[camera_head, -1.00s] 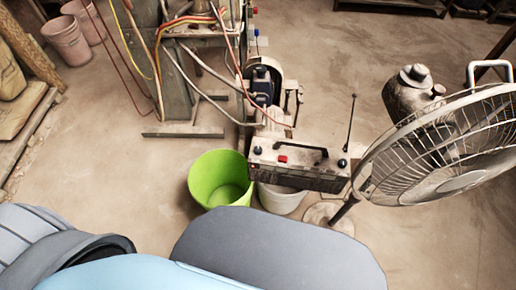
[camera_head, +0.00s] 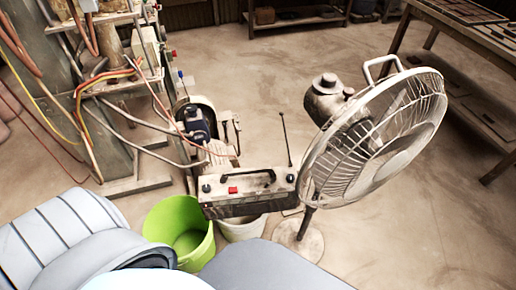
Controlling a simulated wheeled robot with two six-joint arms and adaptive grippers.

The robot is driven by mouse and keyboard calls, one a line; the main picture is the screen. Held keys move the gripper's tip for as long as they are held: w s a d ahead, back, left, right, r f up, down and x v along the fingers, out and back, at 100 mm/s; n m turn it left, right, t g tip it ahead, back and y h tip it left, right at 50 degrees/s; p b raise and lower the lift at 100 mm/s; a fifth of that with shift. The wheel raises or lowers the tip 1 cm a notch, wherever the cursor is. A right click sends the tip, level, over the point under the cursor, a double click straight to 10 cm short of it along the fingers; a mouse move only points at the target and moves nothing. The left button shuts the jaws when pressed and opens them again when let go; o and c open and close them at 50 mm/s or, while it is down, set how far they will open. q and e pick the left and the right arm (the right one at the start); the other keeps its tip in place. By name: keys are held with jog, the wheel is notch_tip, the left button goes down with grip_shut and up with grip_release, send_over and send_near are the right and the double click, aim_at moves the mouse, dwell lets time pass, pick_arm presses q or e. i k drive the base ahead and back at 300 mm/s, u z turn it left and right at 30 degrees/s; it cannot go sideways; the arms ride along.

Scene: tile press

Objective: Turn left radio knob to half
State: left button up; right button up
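The radio (camera_head: 248,192) is a dark box with a pale worn top, a black carrying handle, a red button (camera_head: 232,190) and a raised antenna at its right end. Its left knob (camera_head: 206,188) is a small black knob at the left end of the top; I cannot make out its setting. The right knob (camera_head: 290,178) is a similar black knob at the right end. Neither of my grippers is in view.
A green bucket (camera_head: 180,232) and a white bucket (camera_head: 242,228) stand below the radio. A standing fan (camera_head: 375,135) is close on its right. The press with cables (camera_head: 120,85) is behind left. A table (camera_head: 465,30) stands at the far right, with open floor before it.

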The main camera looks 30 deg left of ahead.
aim_at(206, 188)
jog(key=z, duration=1.85)
jog(key=k, duration=1.45)
jog(key=u, duration=1.4)
